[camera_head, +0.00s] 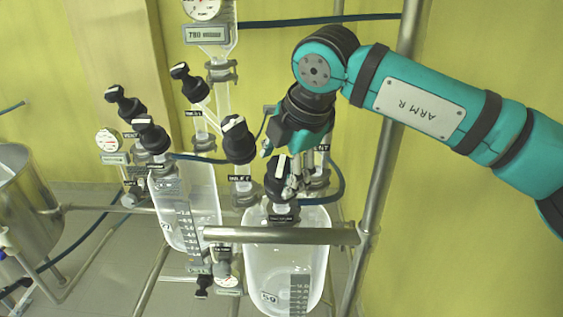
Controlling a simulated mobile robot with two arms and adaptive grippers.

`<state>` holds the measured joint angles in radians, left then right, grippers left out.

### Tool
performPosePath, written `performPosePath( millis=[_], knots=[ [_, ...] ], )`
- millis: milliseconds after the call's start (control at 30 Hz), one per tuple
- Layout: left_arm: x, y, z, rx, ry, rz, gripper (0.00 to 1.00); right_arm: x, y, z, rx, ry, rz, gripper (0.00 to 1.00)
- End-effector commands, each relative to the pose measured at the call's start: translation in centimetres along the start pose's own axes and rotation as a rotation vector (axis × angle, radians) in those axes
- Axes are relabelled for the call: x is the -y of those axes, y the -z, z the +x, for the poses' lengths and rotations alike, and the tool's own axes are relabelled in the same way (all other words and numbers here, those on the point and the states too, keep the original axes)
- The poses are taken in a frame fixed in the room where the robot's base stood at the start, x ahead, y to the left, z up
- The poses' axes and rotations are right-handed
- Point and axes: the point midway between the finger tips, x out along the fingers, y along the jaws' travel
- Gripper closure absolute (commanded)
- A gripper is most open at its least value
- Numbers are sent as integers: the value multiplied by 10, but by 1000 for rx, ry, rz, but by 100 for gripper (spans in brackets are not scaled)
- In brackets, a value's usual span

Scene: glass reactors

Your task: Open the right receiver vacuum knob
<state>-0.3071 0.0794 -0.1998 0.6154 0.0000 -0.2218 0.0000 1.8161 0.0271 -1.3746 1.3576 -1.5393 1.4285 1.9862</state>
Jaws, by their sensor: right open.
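The right receiver (286,256) is a clear glass vessel at the bottom centre, with a graduated scale on its front. Its black vacuum knob (276,181) stands on top, above a small dark label, with a white mark on its cap. My right gripper (281,160) comes in from the right and reaches down at this knob, its fingers open around or just beside it. I cannot tell whether they touch it. The gripper body hides part of the fittings behind the knob. My left gripper is not in view.
A metal rail (280,235) crosses in front of the right receiver, and a steel post (385,165) stands to its right. Another black knob (238,140) is close at the left. The left receiver (186,205) and several knobs stand farther left. A steel tank (24,200) is at the left edge.

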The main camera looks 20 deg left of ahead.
Motion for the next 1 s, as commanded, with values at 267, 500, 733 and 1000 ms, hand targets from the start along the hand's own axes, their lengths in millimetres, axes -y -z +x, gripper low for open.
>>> performPosePath(
  millis=[267, 500, 733, 1000],
  knots=[
    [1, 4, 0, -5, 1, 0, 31, 0, 0, 0, 0, 0, -1, 56],
    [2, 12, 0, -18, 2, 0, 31, 0, 0, 0, 0, 0, -1, 86],
    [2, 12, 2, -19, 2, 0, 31, 0, 0, 0, 0, 5, -19, 86],
    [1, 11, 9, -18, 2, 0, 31, 0, 0, 1, 0, 45, -139, 86]
  ],
)
